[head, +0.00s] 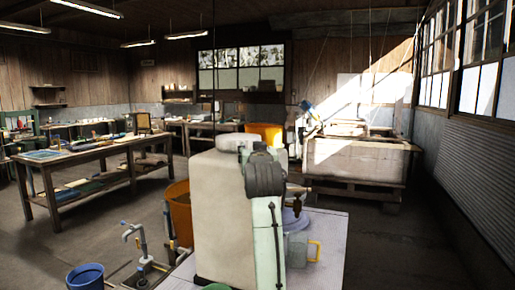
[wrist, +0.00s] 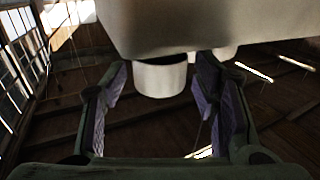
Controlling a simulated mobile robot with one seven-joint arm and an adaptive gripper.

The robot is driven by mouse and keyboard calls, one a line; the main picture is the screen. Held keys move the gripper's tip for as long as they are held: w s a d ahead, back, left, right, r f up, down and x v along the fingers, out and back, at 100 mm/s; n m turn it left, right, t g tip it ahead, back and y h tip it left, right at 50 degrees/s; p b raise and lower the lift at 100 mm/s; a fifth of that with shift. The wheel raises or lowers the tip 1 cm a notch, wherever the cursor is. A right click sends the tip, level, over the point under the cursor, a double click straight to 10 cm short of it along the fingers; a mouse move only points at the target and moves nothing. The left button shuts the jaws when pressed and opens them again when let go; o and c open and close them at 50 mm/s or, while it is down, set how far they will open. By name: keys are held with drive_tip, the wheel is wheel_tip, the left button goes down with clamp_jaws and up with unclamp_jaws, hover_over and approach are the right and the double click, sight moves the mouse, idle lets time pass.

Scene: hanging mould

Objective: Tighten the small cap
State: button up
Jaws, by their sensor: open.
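A large beige container (head: 222,215) stands close in front of me in the head view, with a pale round lid or cap (head: 232,143) on its top. In the wrist view, the container's pale body (wrist: 210,22) fills the top of the picture. A white round cap (wrist: 160,78) juts from it, and a second white piece (wrist: 226,53) shows partly behind the right finger. My gripper (wrist: 162,85) is open, its purple-padded fingers on either side of the nearer cap. I see gaps at both sides; contact is not visible. My fingers are hidden in the head view.
A pale tabletop (head: 325,250) bears the container, with a green-grey can with a yellow handle (head: 300,247) to its right. An orange bucket (head: 180,212), a blue bucket (head: 86,278) and a pipe with a blue tap (head: 140,240) stand left. A long workbench (head: 95,158) lies further left.

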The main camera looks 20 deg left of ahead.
drive_tip(key=shift+w, duration=0.1)
drive_tip(key=shift+c, duration=0.5)
drive_tip(key=c, duration=1.1)
